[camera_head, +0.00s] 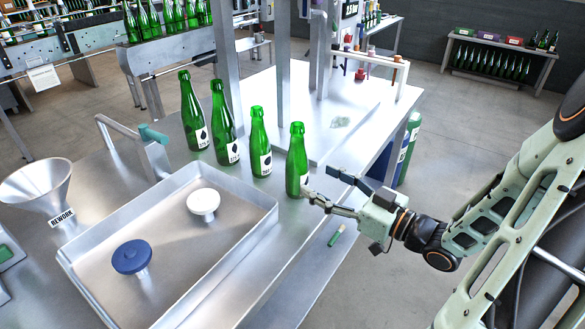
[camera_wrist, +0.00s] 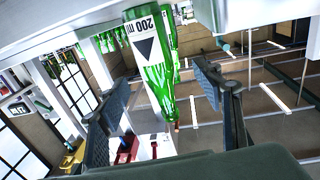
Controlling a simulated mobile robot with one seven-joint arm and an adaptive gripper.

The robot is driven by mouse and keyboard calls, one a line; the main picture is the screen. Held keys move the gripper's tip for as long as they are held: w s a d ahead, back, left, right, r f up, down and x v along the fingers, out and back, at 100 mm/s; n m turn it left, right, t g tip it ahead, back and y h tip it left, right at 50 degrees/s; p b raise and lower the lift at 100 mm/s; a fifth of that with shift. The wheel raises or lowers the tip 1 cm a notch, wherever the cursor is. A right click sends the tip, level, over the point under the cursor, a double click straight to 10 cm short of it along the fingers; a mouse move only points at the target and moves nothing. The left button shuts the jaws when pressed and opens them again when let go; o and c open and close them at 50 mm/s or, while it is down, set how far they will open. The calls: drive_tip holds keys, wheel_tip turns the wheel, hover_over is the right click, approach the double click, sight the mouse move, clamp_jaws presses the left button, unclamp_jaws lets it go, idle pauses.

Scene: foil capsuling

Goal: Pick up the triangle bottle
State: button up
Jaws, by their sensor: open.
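Four green glass bottles stand upright in a row on the metal table. The nearest one, the triangle bottle (camera_head: 296,155), is at the right end. In the wrist view the triangle bottle (camera_wrist: 157,75) appears upside down, with a white label bearing a dark triangle and "200 ml". My gripper (camera_head: 322,186) is open at this bottle's lower right side. In the wrist view the bottle shows between the two open fingers of my gripper (camera_wrist: 157,92). I cannot tell whether either finger touches it. The other bottles (camera_head: 260,145) (camera_head: 224,125) (camera_head: 193,112) stand to its left.
A metal tray (camera_head: 215,270) holds a white-topped piece (camera_head: 203,203) and a blue-topped piece (camera_head: 131,258). A funnel marked REWORK (camera_head: 38,185) is at far left. A metal post (camera_head: 283,75) rises behind the bottles. A small green item (camera_head: 336,235) lies near the table's right edge.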

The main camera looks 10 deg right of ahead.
sight(306, 172)
drive_tip(key=x, duration=0.8)
drive_tip(key=shift+w+d+f, duration=0.1)
drive_tip(key=shift+w+f, duration=0.05)
drive_tip(key=shift+w, duration=0.15)
drive_tip(key=c, duration=1.5)
